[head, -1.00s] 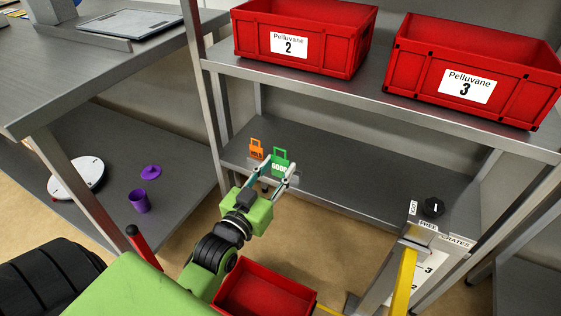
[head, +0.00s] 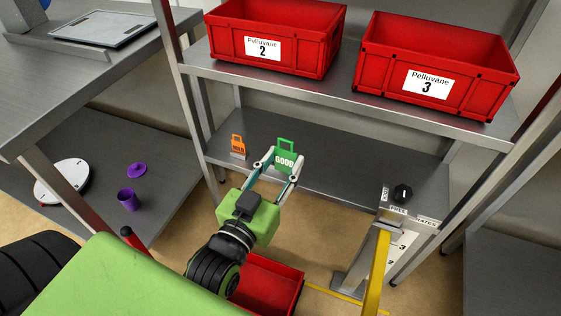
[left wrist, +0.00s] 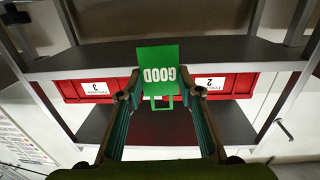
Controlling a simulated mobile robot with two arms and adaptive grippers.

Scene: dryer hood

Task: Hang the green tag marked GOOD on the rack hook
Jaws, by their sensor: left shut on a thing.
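The green tag marked GOOD (head: 285,158) is held upright between the fingertips of my left gripper (head: 284,170), in front of the lower rack shelf. The tag has an open loop handle on top. In the left wrist view, which is upside down, the tag (left wrist: 158,62) sits between the two fingers (left wrist: 158,88) with its lettering inverted. My left gripper is shut on it. I cannot make out the rack hook in either view. My right gripper is not in view.
An orange tag (head: 238,143) stands in a small holder on the lower shelf (head: 340,165). Red crates 2 (head: 275,40) and 3 (head: 435,65) stand on the upper shelf. A post with a black knob (head: 403,192) is at the right. The lower shelf's middle is clear.

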